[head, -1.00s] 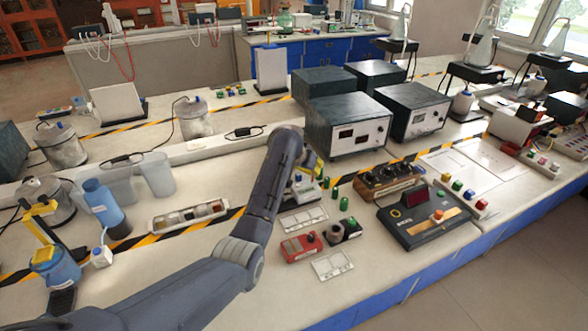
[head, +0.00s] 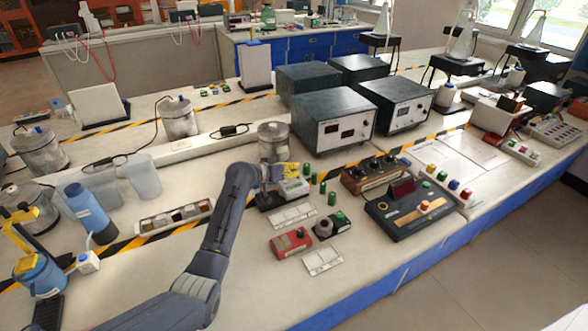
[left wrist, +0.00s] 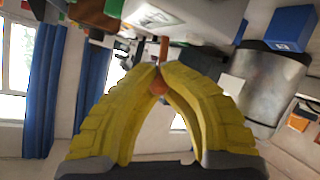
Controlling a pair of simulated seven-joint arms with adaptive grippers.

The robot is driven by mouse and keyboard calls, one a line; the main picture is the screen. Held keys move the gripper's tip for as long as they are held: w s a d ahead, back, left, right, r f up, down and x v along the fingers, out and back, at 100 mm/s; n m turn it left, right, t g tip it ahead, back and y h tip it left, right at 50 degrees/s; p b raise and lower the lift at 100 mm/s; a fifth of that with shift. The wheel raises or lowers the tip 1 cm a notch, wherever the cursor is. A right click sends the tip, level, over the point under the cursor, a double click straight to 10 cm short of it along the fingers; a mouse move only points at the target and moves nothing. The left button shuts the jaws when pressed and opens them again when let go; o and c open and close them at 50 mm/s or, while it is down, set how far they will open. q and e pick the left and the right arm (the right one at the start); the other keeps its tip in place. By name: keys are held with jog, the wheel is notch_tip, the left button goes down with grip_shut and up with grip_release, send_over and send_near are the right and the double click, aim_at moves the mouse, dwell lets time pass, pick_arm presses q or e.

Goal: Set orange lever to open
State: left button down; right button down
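My left gripper (head: 286,170) has yellow fingers and is at a small device with a pale body on a black base (head: 268,203), in front of a metal canister (head: 273,141). In the left wrist view, the fingers (left wrist: 162,70) come together at their tips around the orange lever (left wrist: 158,87). Its rounded orange end shows between the fingers, and an orange-brown piece shows just beyond the tips. The fingers hide part of the lever. In the head view I cannot make out the lever. My right gripper is not in view.
A red box (head: 291,242), white plates (head: 323,259) and several green cylinders stand close by. A parts tray (head: 177,215) and blue bottle (head: 88,212) are to the left.

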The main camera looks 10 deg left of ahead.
pick_arm(q)
jog(key=shift+r, duration=0.2)
jog(key=c, duration=1.3)
grip_release()
jog(key=shift+f, duration=0.15)
jog(key=shift+a, duration=0.1)
jog(key=v, duration=1.2)
